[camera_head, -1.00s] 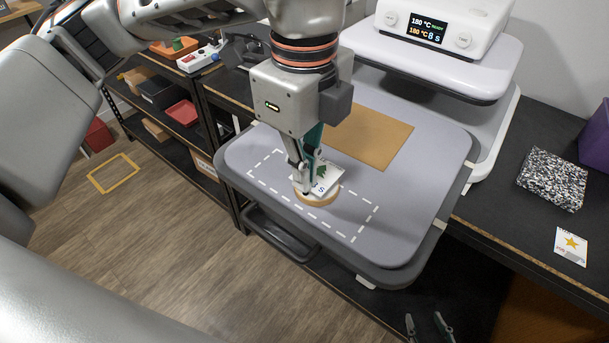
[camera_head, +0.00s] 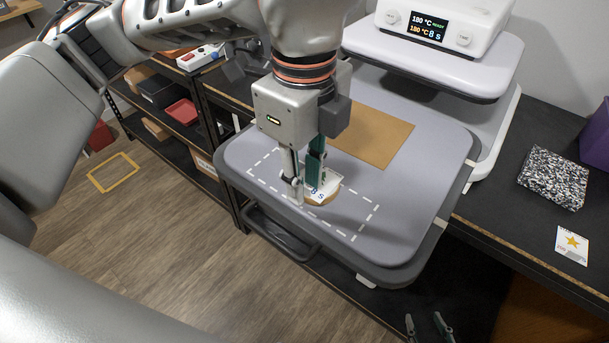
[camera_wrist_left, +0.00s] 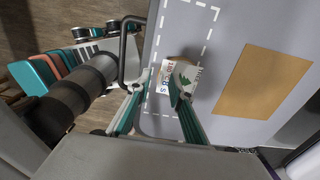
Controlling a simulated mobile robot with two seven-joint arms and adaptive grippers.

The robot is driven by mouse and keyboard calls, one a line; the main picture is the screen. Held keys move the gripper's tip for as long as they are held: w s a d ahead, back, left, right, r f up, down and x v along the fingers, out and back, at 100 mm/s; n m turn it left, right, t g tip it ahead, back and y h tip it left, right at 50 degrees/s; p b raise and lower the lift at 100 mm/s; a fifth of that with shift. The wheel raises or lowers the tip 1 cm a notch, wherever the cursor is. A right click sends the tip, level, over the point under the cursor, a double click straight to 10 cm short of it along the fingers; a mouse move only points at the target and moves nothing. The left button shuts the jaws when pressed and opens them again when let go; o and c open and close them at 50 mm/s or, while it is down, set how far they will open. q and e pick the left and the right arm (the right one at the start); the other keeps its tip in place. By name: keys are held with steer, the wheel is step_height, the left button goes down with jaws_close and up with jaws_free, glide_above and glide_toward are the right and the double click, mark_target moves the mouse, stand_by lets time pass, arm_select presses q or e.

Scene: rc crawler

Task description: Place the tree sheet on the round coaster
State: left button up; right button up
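The tree sheet (camera_head: 331,186) is a small white card with dark printing. It lies on the round tan coaster (camera_head: 325,202) and covers most of it. The sheet also shows in the left wrist view (camera_wrist_left: 163,82), partly behind a finger. The coaster sits inside the dashed white outline on the grey press plate (camera_head: 420,190). My left gripper (camera_head: 304,195) is open, its fingertips apart right over the sheet and coaster; in the left wrist view the gap shows (camera_wrist_left: 163,80). My right gripper (camera_head: 427,325) shows at the bottom edge, fingertips apart and empty.
A tan sheet (camera_head: 372,137) lies behind on the plate. The heat press's upper part (camera_head: 440,75) stands at the back. A speckled block (camera_head: 553,178) and a star card (camera_head: 572,245) lie on the black bench at right. Shelves with trays stand at left.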

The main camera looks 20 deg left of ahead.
arm_select(q)
steer(key=shift+r, duration=0.2)
step_height(320, 180, up, 12)
steer(key=shift+f, duration=0.1)
stand_by(0.6)
